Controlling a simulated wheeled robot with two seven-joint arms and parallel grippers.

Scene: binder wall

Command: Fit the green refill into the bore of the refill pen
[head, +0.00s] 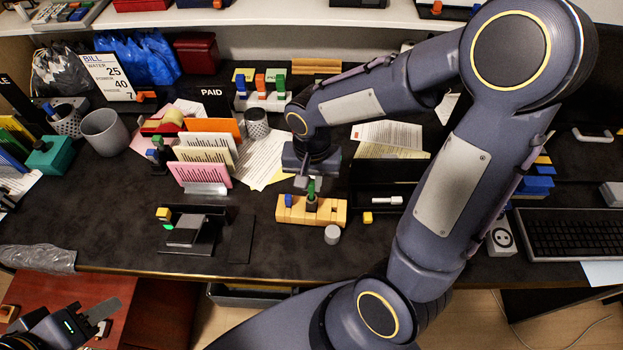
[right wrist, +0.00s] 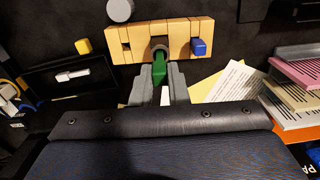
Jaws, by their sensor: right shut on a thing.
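The green refill (right wrist: 160,72) stands between the two grey fingers of my right gripper (right wrist: 161,84), which is shut on it. In the head view the green refill (head: 311,187) shows just above the dark refill pen (head: 312,204), which stands in the yellow wooden block (head: 331,211). In the right wrist view the pen's grey round mouth (right wrist: 159,44) is at the far end of the refill; I cannot tell whether the refill is inside the bore. My left gripper (head: 102,318) is at the lower left, far from the block; its opening is unclear.
A blue piece (head: 289,201) sits in the block's left end. A grey cylinder (head: 332,235) stands just in front of the block. A black tray (head: 376,201) with a white piece lies to the right. Card stands (head: 203,175) and a black stand (head: 187,235) are on the left.

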